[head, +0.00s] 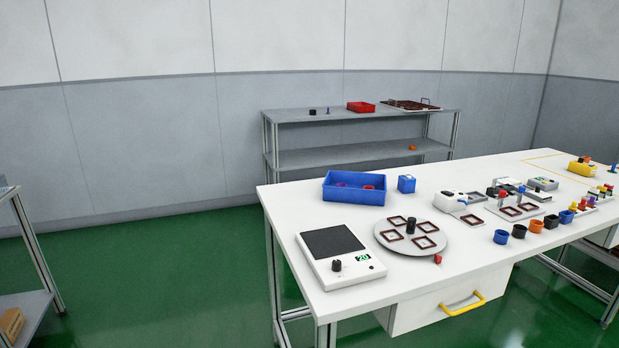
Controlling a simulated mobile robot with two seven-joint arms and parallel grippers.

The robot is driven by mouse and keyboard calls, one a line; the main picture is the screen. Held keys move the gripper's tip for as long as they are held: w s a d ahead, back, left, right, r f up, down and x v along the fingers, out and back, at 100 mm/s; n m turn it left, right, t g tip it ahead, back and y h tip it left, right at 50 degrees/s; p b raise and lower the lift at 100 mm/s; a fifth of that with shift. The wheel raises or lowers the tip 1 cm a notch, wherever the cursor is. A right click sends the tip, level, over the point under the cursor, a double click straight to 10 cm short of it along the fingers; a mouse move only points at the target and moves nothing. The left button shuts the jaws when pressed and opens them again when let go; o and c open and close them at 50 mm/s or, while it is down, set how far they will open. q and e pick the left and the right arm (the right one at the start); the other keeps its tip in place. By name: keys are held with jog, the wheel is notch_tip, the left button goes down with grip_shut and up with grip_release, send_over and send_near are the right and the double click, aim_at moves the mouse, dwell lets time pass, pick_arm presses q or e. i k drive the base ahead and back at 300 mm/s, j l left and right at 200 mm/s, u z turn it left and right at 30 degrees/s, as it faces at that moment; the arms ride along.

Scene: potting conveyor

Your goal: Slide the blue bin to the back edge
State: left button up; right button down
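The blue bin (354,196) is an open rectangular tray on the white table (460,264), near its far left part. A few small purple and red items lie inside it. Its far side is close to the table's back edge; the exact gap is hard to tell. Neither of my grippers is in the head view, and nothing touches the bin.
A small blue box (406,184) stands just right of the bin. In front are a scale (341,261) and a round turntable (390,241) with square frames. Several cups and devices fill the table's right. A grey shelf (350,151) with a red bin (361,107) stands behind.

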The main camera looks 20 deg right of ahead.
aim_at(355, 192)
jog(key=i+j+u, duration=0.55)
jog(key=i+j, duration=0.2)
jog(key=i, duration=0.25)
jog(key=i+j+z, duration=0.15)
jog(key=i, duration=0.3)
jog(key=i+j, duration=0.3)
jog(key=i+j+z, duration=0.1)
jog(key=i+z, duration=0.35)
jog(key=i, duration=1.05)
jog(key=i+z, duration=0.35)
jog(key=i+j+z, duration=0.15)
jog(key=i+z, duration=0.2)
jog(key=i+j+z, duration=0.15)
jog(key=z, duration=0.2)
jog(key=i+j+z, duration=0.1)
jog(key=i+z, duration=0.15)
jog(key=z, duration=0.15)
jog(key=i+j+z, duration=0.15)
jog(key=z, duration=0.2)
jog(key=i+j+z, duration=0.4)
jog(key=k+l, duration=0.1)
jog(key=l, duration=0.05)
